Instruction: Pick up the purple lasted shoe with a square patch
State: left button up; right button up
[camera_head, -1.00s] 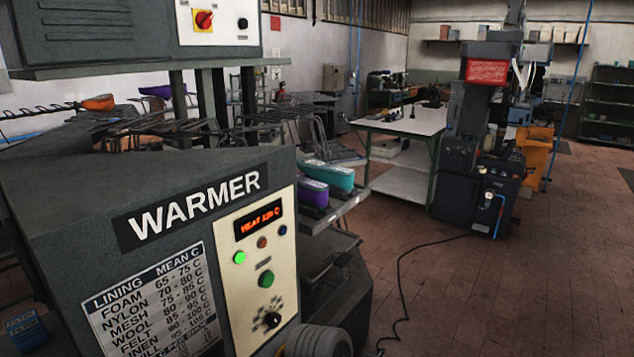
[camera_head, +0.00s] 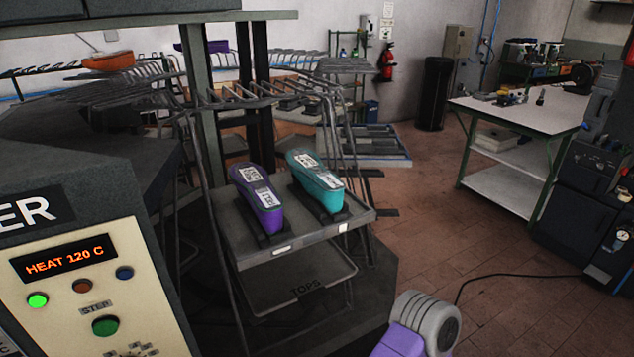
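A purple lasted shoe (camera_head: 258,207) rests on the left of a grey shelf tray (camera_head: 300,243) beside the warmer. It carries pale labels with dark markings on its top, and I cannot clearly tell the patch's shape. A teal lasted shoe (camera_head: 322,190) stands just to its right on the same tray, also with pale labels. Another purple shoe (camera_head: 203,46) sits farther back on a rack; no patch can be made out on it. Neither of my grippers is in view.
The warmer's panel (camera_head: 95,290) reads HEAT 120 C at the left. An orange shoe (camera_head: 108,61) sits on the back rack. A white-topped workbench (camera_head: 520,115) stands at the right. A black bin (camera_head: 434,95) is behind. The floor between is mostly clear, with a cable.

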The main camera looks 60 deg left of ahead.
aim_at(251, 178)
jog(key=i, duration=0.85)
jog(key=u, duration=4)
